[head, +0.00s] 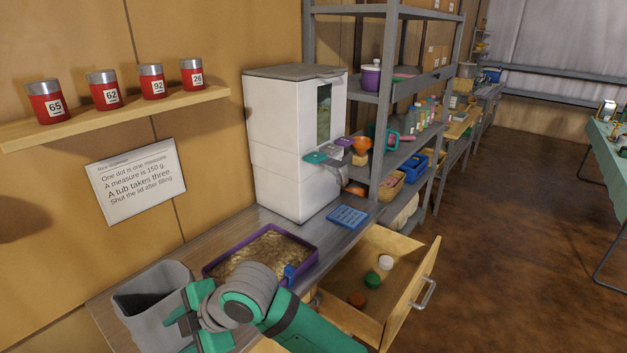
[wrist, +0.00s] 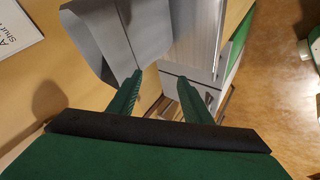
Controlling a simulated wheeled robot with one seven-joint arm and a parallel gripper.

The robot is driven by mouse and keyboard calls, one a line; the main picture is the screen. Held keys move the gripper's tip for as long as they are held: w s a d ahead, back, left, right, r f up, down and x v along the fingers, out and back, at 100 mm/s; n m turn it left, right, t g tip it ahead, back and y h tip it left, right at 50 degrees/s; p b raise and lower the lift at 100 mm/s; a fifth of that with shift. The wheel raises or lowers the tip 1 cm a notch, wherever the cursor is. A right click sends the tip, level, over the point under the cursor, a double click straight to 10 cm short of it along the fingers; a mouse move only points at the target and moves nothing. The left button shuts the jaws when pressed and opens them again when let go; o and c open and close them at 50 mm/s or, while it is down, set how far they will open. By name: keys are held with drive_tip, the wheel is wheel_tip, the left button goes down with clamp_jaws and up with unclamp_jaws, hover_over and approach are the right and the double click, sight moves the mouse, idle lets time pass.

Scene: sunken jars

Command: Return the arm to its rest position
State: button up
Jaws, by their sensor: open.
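My gripper (head: 186,314) is at the bottom of the head view, at the end of my green and grey arm. It is beside the grey bin (head: 138,292) at the near end of the bench. In the wrist view my gripper (wrist: 158,88) has its two green fingers apart, with nothing between them. The grey bin (wrist: 98,35) fills the upper left there, close to the left finger; I cannot tell whether they touch.
A purple tray of grainy material (head: 212,268) lies behind my arm. An open drawer (head: 399,308) with several lids juts out at right. A white machine (head: 282,150) and blue pad (head: 347,217) stand on the bench. Red jars (head: 103,89) line a wall shelf.

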drive_tip(key=w+a+r+m+t+y, duration=0.3)
drive_tip(key=a+r+m+t+y, duration=0.35)
drive_tip(key=m, duration=0.25)
drive_tip(key=s+d+f+m+t+h, duration=0.4)
drive_tip(key=d+f+m+t+h, duration=0.1)
drive_tip(key=d+f+m, duration=0.4)
drive_tip(key=s+d+f+m+t+h, duration=0.3)
drive_tip(key=d+f+m+t+h, duration=0.15)
drive_tip(key=d+f+m, duration=0.4)
drive_tip(key=s+d+f+h, duration=0.2)
drive_tip(key=s+d, duration=0.3)
drive_tip(key=s, duration=0.3)
drive_tip(key=s+d+f+g+h, duration=0.1)
drive_tip(key=s+d+f, duration=0.1)
drive_tip(key=s+d, duration=0.3)
drive_tip(key=s+d+f+g+h, duration=0.1)
drive_tip(key=s+d, duration=0.4)
drive_tip(key=s, duration=0.6)
drive_tip(key=shift+s+d+f+h, duration=0.4)
drive_tip(key=shift+f+h, duration=0.4)
drive_tip(key=shift+f, duration=0.15)
drive_tip(key=shift+n, duration=0.25)
drive_tip(key=shift+c, duration=0.3)
